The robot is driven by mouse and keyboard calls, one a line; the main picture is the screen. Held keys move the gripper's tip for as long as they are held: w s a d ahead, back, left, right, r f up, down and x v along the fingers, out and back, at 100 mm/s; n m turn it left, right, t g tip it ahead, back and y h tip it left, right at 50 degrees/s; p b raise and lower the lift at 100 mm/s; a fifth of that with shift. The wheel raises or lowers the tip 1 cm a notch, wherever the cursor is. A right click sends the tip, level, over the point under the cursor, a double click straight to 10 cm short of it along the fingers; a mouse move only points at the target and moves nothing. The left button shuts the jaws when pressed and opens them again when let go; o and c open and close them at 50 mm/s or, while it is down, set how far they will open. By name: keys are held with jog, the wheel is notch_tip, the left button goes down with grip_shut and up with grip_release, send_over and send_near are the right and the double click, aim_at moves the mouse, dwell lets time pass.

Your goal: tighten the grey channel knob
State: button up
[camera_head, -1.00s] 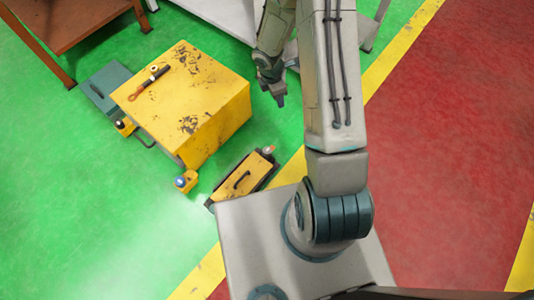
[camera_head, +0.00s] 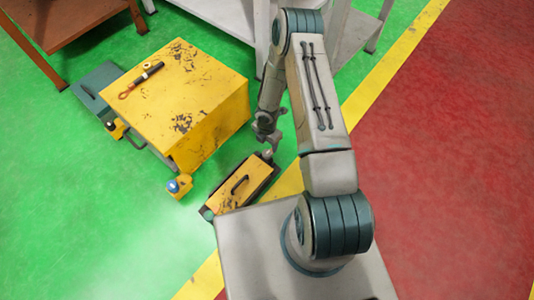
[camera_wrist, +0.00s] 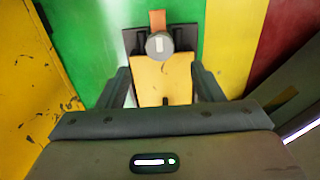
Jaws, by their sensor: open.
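The grey channel knob (camera_wrist: 160,45) is a round grey cap with a pale bar mark. It sits at the far end of a yellow and dark box (camera_wrist: 165,80), with an orange tab just beyond it. In the head view the same box (camera_head: 232,197) lies on the floor beside my base, and the knob end is partly hidden by my gripper (camera_head: 270,143). In the wrist view my gripper (camera_wrist: 160,70) is open and empty. Its two fingers stand either side of the box, with the knob ahead between them and apart from both.
A large scuffed yellow block (camera_head: 215,95) stands left of my arm, with a tool (camera_head: 142,80) on top. A small yellow part with a blue top (camera_head: 178,187) is near its corner. Grey tables (camera_head: 215,15) stand behind. Green floor is free at the left.

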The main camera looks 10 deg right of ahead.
aim_at(267, 153)
notch_tip(267, 153, down, 8)
jog(key=b, duration=0.2)
jog(key=shift+r+b, duration=0.2)
jog(key=shift+b, duration=0.1)
jog(key=c, duration=1)
